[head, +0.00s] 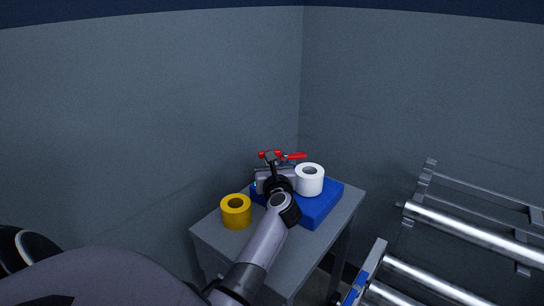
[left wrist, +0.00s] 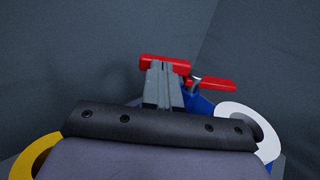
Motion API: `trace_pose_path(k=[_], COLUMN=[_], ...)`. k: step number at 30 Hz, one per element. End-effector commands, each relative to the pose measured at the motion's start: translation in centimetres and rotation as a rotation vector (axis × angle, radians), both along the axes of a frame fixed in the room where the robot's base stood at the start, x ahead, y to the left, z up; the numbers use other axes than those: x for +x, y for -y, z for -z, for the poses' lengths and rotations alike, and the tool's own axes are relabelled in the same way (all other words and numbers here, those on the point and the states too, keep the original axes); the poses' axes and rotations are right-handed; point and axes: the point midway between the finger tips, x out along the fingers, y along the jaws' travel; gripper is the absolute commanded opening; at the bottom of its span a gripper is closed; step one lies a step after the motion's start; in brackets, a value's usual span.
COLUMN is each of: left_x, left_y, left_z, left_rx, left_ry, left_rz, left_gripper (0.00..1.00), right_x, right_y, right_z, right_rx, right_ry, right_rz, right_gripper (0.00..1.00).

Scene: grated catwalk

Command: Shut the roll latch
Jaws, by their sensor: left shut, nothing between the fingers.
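The latch shows as red parts above a blue base (head: 319,209) on a small grey table. A red lever (head: 295,156) points right; it also shows in the left wrist view (left wrist: 213,84), beside a small metal piece. My left gripper (head: 270,157) reaches over the base to the red parts. In the left wrist view my left gripper (left wrist: 164,70) is shut and empty, its tips at a red crosspiece (left wrist: 152,61); I cannot tell whether they touch. My wrist hides most of the latch body. My right gripper is out of view.
A white roll (head: 311,182) stands at the blue base, right of my gripper. A yellow roll (head: 236,215) stands on the grey table (head: 213,240) at left. Walls meet in a corner behind. A metal roller conveyor (head: 455,228) is at right.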

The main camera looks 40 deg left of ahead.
Motion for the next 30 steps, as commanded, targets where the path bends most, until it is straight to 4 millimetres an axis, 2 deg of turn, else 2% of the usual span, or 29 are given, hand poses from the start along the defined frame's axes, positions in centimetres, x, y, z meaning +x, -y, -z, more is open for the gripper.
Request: trace_pose_path(k=[1,3,10,15,30], left_x=[-0.2,-0.2,0.1,0.7,1.8], left_y=[-0.4,-0.9,-2.4,-3.0,-4.7], left_z=[-0.7,-0.8,-0.6,-0.2,0.0], left_rx=[0.001,0.003,0.005,-0.002,-0.001], left_ry=[-0.004,-0.005,-0.006,0.0,-0.001], left_rz=[0.038,0.102,0.318,0.31,0.308], left_gripper=[0.0,0.0,0.0,0.0,0.0], right_x=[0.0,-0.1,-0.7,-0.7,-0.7], right_y=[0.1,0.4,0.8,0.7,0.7], right_z=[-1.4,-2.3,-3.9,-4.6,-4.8], right_rx=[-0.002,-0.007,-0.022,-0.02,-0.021], right_ry=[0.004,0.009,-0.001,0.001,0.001], right_rz=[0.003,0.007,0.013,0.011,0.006], right_gripper=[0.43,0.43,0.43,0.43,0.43])
